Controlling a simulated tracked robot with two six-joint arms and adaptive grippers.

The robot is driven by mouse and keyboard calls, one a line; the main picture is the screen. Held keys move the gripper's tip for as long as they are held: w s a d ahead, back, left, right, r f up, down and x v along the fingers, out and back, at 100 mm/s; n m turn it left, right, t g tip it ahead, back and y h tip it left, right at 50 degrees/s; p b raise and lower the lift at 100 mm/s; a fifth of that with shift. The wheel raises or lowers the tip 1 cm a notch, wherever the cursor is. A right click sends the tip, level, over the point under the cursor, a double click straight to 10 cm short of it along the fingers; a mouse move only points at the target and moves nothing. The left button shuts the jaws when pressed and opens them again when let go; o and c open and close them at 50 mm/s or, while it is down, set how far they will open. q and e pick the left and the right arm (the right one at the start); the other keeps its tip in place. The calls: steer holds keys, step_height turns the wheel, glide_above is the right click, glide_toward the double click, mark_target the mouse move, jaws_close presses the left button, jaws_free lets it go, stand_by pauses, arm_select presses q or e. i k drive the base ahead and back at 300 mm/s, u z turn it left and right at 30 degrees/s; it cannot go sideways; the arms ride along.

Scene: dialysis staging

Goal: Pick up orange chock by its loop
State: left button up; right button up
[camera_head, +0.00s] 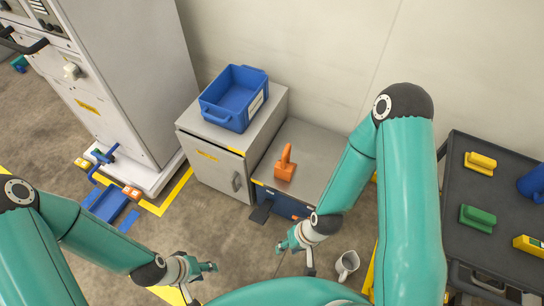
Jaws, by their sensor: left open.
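The orange chock (285,168) stands on the grey top of a low unit (312,150), beside the taller grey cabinet. Its upright loop points up and looks free. My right gripper (296,261) is in front of the low unit, nearer to me than the chock and apart from it. Its fingers look spread and empty. My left gripper (204,282) is at the lower left over the floor, well away from the chock. It is open and holds nothing.
A blue bin (233,98) sits on the cabinet (217,158). A grey mug (347,265) is near my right arm. A dark cart (450,190) at right carries yellow and green blocks (478,218). A tall machine (120,70) with blue parts at its foot stands left.

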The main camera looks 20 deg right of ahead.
mark_target(284, 169)
steer(key=z, duration=0.2)
steer(key=i, duration=0.85)
steer(key=z, duration=0.6)
